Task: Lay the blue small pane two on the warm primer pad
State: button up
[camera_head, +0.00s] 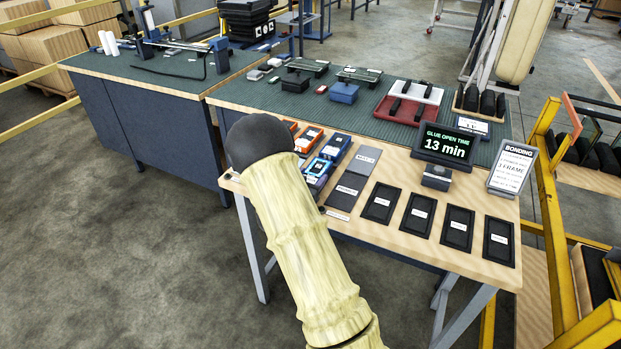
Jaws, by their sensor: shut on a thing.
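Small panes with coloured rims stand at the left of the wooden bench front, some orange (308,139) and some blue (336,147). One blue-rimmed pane (319,167) has a brighter rim and sits close beside my arm. I cannot read which is pane two. Several dark pads with white labels (380,215) lie in a row to the right. A grey pad (363,158) and another dark pad (346,191) lie nearer the panes. Their labels are too small to read, so I cannot tell which is the warm primer pad. My gripper is hidden behind my pale, dark-capped arm.
A display reading "GLUE OPEN TIME 13 min" (446,145) stands behind the pads. A bonding sign (511,168) stands at the right. A red tray (395,116) and small blocks are on the green mat (375,94). A yellow frame (553,215) borders the bench at the right.

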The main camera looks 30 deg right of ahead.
jog(key=shift+f, duration=0.15)
jog(key=o, duration=1.2)
jog(key=shift+s+a+r, duration=0.1)
jog(key=shift+a+r, duration=0.1)
jog(key=v, duration=1.1)
jog(key=shift+s+a, duration=0.2)
